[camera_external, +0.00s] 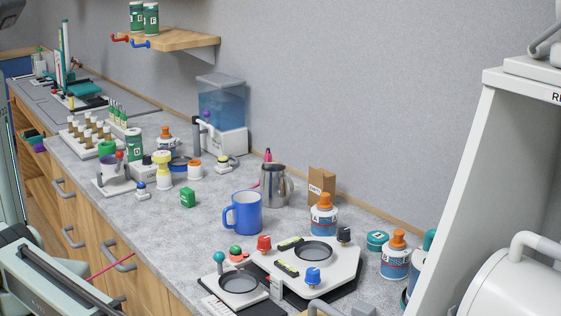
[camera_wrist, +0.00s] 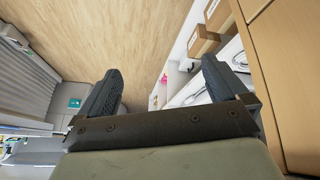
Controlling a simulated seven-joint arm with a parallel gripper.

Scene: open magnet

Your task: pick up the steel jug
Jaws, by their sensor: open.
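The steel jug (camera_external: 274,186) is a shiny metal pitcher standing upright on the grey counter (camera_external: 210,242), near the wall. A blue mug (camera_external: 244,213) stands just in front of it and to its left. My gripper (camera_wrist: 160,88) shows in the wrist view with its two dark fingers wide apart and nothing between them. The wrist view looks over a wooden floor and shelving, and the jug is not in it. In the external view only part of my arm shows at the lower left, away from the jug.
A small brown bag (camera_external: 321,186) and an orange-capped bottle (camera_external: 323,215) stand right of the jug. A white station with knobs (camera_external: 318,272) fills the front. A wooden shelf (camera_external: 180,42) hangs above.

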